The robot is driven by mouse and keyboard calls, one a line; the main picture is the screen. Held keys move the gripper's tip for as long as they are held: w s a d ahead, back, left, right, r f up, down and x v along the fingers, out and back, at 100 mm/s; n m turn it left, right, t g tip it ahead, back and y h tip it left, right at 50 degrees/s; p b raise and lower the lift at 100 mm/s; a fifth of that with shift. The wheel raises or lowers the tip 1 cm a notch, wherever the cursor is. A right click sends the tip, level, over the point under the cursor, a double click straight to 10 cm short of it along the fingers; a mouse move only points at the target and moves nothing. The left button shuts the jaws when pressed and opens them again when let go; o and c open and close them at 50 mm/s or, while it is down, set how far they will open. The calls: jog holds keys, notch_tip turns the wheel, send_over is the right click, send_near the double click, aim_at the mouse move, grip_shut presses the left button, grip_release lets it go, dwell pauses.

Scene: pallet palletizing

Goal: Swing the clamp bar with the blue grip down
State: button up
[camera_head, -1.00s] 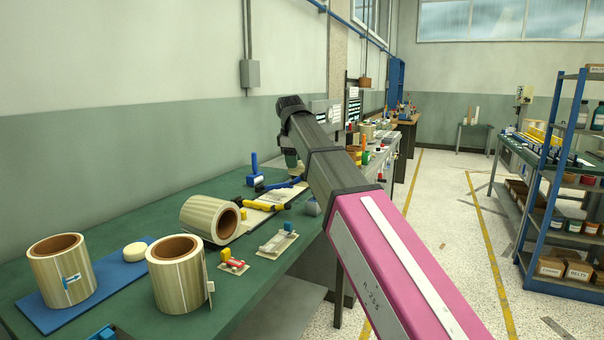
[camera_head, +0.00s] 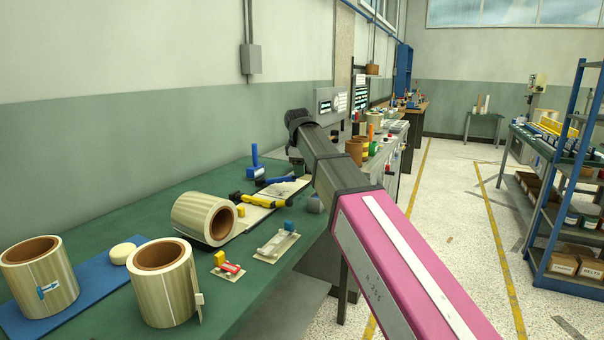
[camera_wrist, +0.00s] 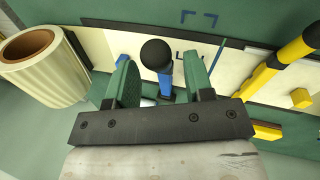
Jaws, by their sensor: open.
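In the wrist view a blue bar (camera_wrist: 165,82) with a black ball end stands between the two green fingers of my gripper (camera_wrist: 160,80). The fingers are apart, one on each side, and I see no clear grip on it. A yellow bar (camera_wrist: 285,60) with a black band lies to the right, over a pale board (camera_wrist: 215,60). In the head view a blue bar (camera_head: 275,182) and a yellow bar (camera_head: 263,203) show on the bench left of my arm. My arm's far end hides part of that spot, and the fingertips are hidden there.
Pale rolls (camera_head: 160,285) stand at the front of the green bench (camera_head: 120,215), one on a blue mat (camera_head: 92,290). Another roll (camera_head: 200,220) lies near the board. Small clamps with yellow and blue blocks (camera_head: 289,227) sit near the front edge.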

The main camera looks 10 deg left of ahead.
jog(key=shift+x, duration=1.2)
